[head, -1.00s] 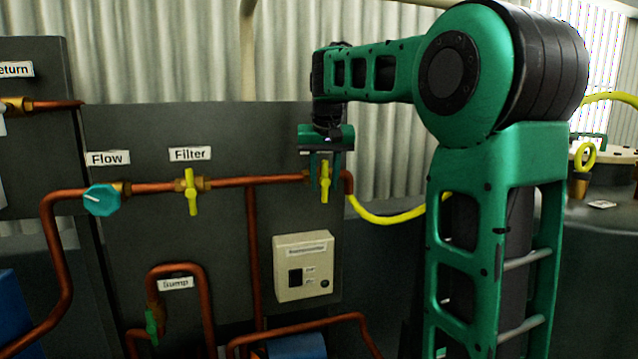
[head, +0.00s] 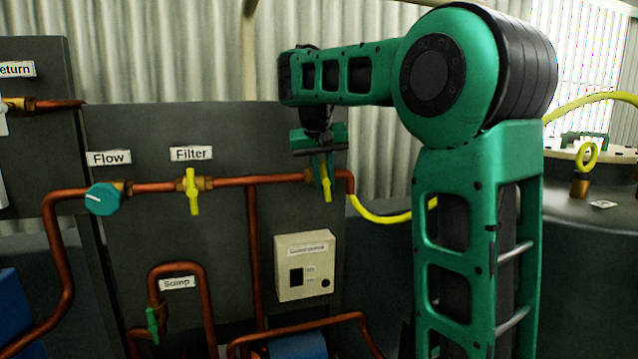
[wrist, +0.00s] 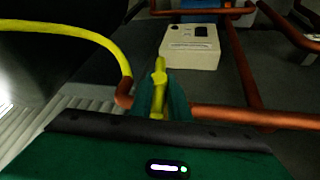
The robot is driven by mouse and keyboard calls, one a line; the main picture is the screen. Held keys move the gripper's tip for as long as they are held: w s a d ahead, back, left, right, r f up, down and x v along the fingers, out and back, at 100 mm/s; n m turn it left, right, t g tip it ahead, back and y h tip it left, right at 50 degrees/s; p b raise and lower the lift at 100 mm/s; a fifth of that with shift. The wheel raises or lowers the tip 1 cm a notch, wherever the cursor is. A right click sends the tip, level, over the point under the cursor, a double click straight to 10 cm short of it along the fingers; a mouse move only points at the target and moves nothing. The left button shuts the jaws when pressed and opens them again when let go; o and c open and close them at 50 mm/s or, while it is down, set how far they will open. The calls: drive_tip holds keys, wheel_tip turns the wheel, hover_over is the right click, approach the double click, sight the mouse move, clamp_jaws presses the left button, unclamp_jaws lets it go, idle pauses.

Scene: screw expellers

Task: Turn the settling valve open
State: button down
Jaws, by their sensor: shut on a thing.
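A yellow valve handle (head: 326,189) stands upright on the copper pipe at the right end of the dark panel, its label hidden behind my gripper. My gripper (head: 321,172) reaches down from above and is shut on this handle. In the wrist view the yellow handle (wrist: 158,78) runs between the two green fingers of my gripper (wrist: 162,100). Its lower end sticks out past the fingertips. I cannot read from here whether this is the settling valve.
The yellow Filter valve (head: 191,191) and teal Flow knob (head: 103,198) sit left on the same pipe. A green Sump valve (head: 152,324) is below. A cream control box (head: 304,265) hangs under the held handle. A yellow hose (head: 385,216) leaves the pipe to the right.

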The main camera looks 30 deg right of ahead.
drive_tip(key=h, duration=0.2)
drive_tip(key=n+h, duration=0.1)
drive_tip(key=h, duration=0.1)
drive_tip(key=shift+w+a+g, duration=0.15)
drive_tip(key=shift+a+g, duration=0.05)
drive_tip(key=shift+g, duration=0.2)
drive_tip(key=n+h, duration=0.1)
drive_tip(key=h, duration=0.6)
drive_tip(key=shift+a+f+n+g, duration=0.2)
drive_tip(key=shift+n+g, duration=0.2)
drive_tip(key=shift+w+f+n+h, duration=0.1)
drive_tip(key=shift+n+h, duration=0.6)
drive_tip(key=shift+h, duration=1.3)
drive_tip(key=c, duration=1.7)
unclamp_jaws()
drive_tip(key=shift+c, duration=0.2)
drive_tip(key=shift+d, duration=0.1)
